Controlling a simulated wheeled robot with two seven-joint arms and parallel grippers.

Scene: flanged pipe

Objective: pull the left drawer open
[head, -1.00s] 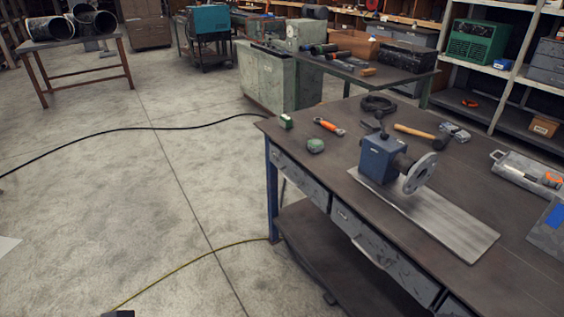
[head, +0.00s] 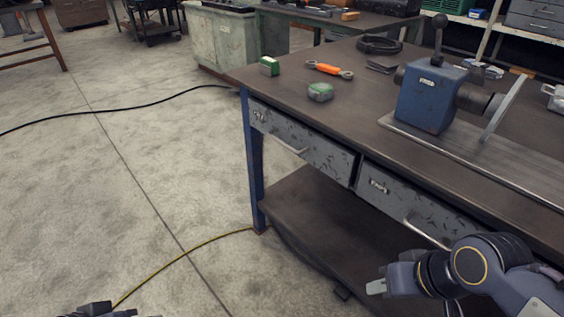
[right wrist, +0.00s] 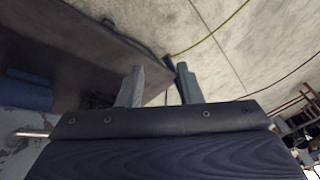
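The left drawer (head: 305,142) is a scuffed grey front under the left part of the workbench top, with a bar handle (head: 288,144). It looks shut, roughly flush with the bench front. My right gripper (head: 380,286) is low at the right, in front of the bench, below and to the right of that handle and apart from it. In the right wrist view its two fingers (right wrist: 158,88) stand apart with nothing between them. A dark part of my left gripper (head: 95,310) shows at the bottom left edge, mostly cut off, well away from the drawer.
A second grey drawer (head: 400,201) with a handle (head: 427,234) sits to the right. A lower shelf (head: 310,210) lies beneath. A blue vise-like fixture (head: 428,98) with a flanged pipe stands on the bench top. Open floor (head: 70,190) lies left; a yellow cable (head: 185,256) crosses it.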

